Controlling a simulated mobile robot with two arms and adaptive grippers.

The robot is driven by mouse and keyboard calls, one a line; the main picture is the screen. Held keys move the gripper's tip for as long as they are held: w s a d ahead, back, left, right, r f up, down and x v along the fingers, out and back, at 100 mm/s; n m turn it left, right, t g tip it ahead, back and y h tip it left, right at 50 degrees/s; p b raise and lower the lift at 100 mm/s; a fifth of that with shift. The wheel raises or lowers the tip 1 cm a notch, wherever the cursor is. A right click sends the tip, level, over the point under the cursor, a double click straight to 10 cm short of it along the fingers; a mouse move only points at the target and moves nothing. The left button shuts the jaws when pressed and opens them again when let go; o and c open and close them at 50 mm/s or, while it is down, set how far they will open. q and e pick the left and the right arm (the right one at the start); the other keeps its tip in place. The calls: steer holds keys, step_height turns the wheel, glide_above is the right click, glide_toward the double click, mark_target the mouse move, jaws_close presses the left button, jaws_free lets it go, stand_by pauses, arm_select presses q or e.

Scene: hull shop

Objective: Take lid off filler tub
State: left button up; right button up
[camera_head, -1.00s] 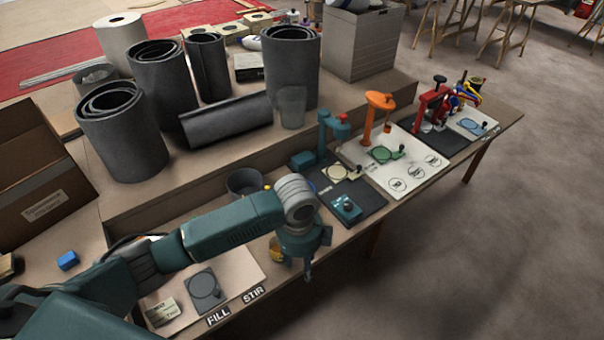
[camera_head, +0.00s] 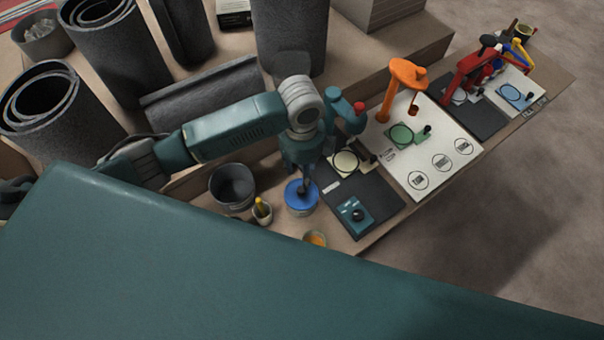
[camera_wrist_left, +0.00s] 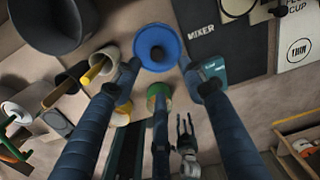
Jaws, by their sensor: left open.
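The filler tub (camera_head: 302,209) stands on the bench with its round blue lid (camera_head: 292,196) on top. The lid has a dark knob in the middle. My left gripper (camera_head: 303,184) is directly above the lid, pointing down, and partly hides the knob. In the left wrist view the blue lid (camera_wrist_left: 157,38) lies just beyond my open fingers (camera_wrist_left: 160,80), roughly centred between them. I cannot tell whether a fingertip touches the knob. My right gripper cannot be made out.
An orange-filled cup (camera_head: 316,239) is nearer the front edge. The dark mixer mat (camera_head: 378,209) lies right. My own teal body part covers the foreground.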

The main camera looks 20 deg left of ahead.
mark_target(301, 189)
arm_select(q)
steer(key=f, duration=0.2)
steer(key=s+f, duration=0.1)
steer(key=shift+d+f, duration=0.1)
steer(key=shift+f, duration=0.6)
steer(key=shift+w+f, duration=0.2)
steer(key=shift+f, duration=0.05)
steer(key=f, duration=0.1)
steer(key=f+p, duration=0.1)
steer(key=f, duration=0.2)
steer(key=shift+w+a+f, duration=0.2)
steer(key=shift+a+f, duration=0.05)
steer(key=shift+a, duration=0.1)
steer(key=shift+f, duration=0.2)
steer(key=shift+c, duration=1)
steer(key=c, duration=0.7)
steer(key=shift+c, duration=0.3)
arm_select(e)
steer(key=shift+g, duration=0.3)
steer(key=s, duration=0.2)
steer(key=s+r, duration=0.1)
steer(key=s, duration=0.1)
steer(key=shift+s+d+r, duration=0.15)
steer(key=shift+s+d, duration=0.05)
steer(key=shift+s, duration=0.1)
